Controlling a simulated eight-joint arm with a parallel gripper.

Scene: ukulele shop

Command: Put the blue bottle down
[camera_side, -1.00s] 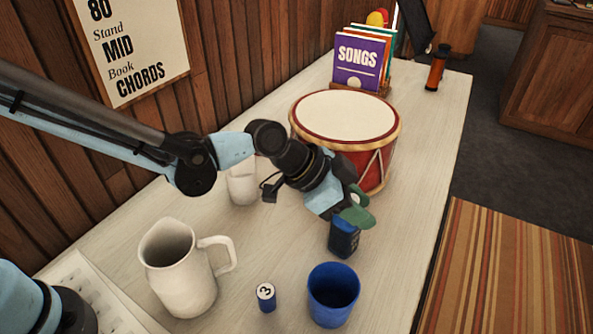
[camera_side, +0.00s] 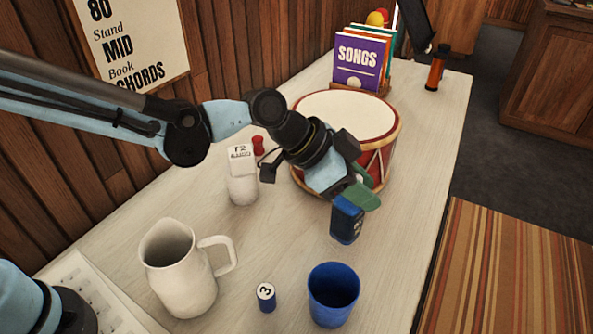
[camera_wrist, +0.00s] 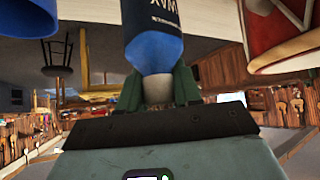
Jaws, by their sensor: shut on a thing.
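The blue bottle (camera_side: 346,222) has a dark label and hangs below my gripper (camera_side: 357,193) in the side view, over the right part of the white table (camera_side: 400,240). My gripper's green fingers are shut on its neck. In the wrist view the bottle (camera_wrist: 152,38) shows a dark label reading "WAX" and a blue shoulder, with its narrow neck between the green fingers (camera_wrist: 158,90). The bottle looks slightly tilted in the side view. I cannot tell for sure how far its base is from the table.
A blue cup (camera_side: 333,296) and a small cylinder marked 3 (camera_side: 266,297) stand in front. A red drum (camera_side: 345,115) stands close behind. Table is bare right of the bottle.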

